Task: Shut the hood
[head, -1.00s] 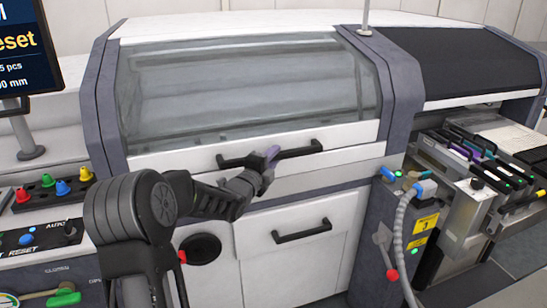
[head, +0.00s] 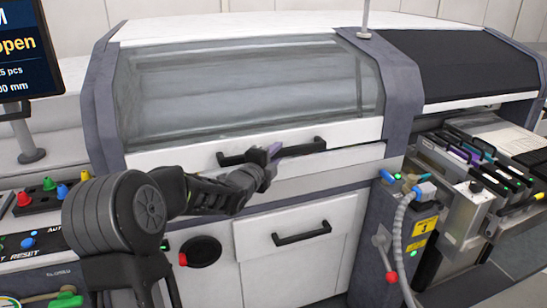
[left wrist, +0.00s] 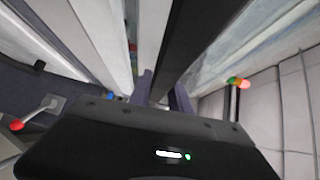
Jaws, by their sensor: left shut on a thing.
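The hood (head: 245,85) is a clear, curved window in a white frame on the machine at centre. Its lower edge sits close to the white front of the machine; I cannot tell whether it is fully seated. The long black hood handle (head: 303,149) runs across the frame's lower band. My left gripper (head: 271,152) is shut on the middle of this handle, with its purple fingers on either side of the bar. The left wrist view shows the dark handle bar (left wrist: 190,45) between the fingers (left wrist: 161,92). My right gripper is not in view.
A screen (head: 28,50) at the left shows the word "open". Coloured buttons (head: 62,190) stand below it. A drawer handle (head: 302,233) is under the hood. At right are a grey hose (head: 398,235), a red-knobbed lever (head: 385,255) and several feeders (head: 490,170).

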